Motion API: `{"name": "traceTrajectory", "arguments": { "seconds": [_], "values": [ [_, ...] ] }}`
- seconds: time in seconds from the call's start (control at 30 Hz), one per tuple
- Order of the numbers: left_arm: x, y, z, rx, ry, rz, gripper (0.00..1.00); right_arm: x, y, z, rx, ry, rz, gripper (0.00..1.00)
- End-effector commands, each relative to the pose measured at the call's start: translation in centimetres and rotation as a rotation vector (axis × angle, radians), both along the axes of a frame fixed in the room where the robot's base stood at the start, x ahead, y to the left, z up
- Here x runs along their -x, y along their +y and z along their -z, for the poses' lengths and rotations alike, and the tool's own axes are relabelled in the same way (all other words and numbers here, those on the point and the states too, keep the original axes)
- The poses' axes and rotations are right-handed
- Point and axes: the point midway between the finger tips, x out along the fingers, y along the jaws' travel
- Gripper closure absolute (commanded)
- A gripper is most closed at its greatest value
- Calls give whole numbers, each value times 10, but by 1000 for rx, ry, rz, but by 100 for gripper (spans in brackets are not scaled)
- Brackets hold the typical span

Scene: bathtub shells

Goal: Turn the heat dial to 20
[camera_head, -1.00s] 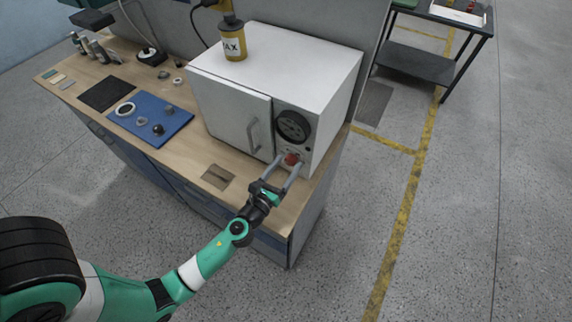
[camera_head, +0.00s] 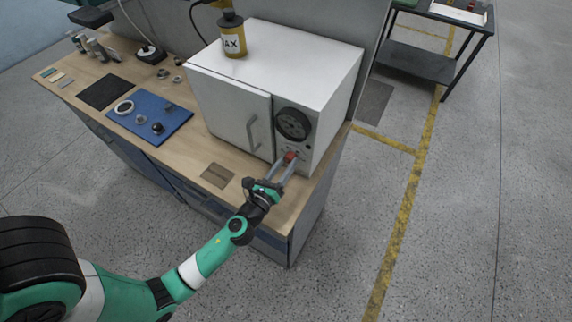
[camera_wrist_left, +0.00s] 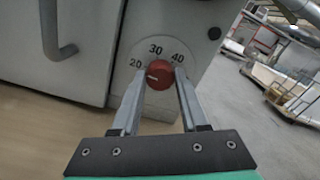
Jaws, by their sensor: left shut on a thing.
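The red heat dial (camera_head: 290,156) sits low on the front of a white oven (camera_head: 268,75), under a round black gauge (camera_head: 293,124). My left gripper (camera_head: 287,161) is shut on the dial, one finger on each side. In the left wrist view, the dial (camera_wrist_left: 159,74) shows between the fingertips (camera_wrist_left: 159,76). Its plate reads 20, 30 and 40 from left to right. The dial's white mark points left, near the 20 and seemingly slightly below it. My right gripper is not in view.
The oven door with its handle (camera_head: 252,134) is closed, left of the dial. A yellow bottle (camera_head: 232,36) stands on the oven. A blue mat (camera_head: 150,117) with several small parts lies on the wooden bench.

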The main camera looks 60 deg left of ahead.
Motion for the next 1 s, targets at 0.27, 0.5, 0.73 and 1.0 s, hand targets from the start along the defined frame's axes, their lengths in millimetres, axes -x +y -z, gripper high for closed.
{"name": "traceTrajectory", "arguments": {
  "seconds": [0.27,0.5,0.73,1.0],
  "values": [
    [0,0,0,22,-14,0,100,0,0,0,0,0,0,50],
    [0,0,0,21,-13,0,26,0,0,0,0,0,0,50],
    [1,-1,0,21,-12,0,26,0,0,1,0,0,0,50],
    [37,-25,4,20,-9,4,26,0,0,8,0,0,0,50]
  ]
}}
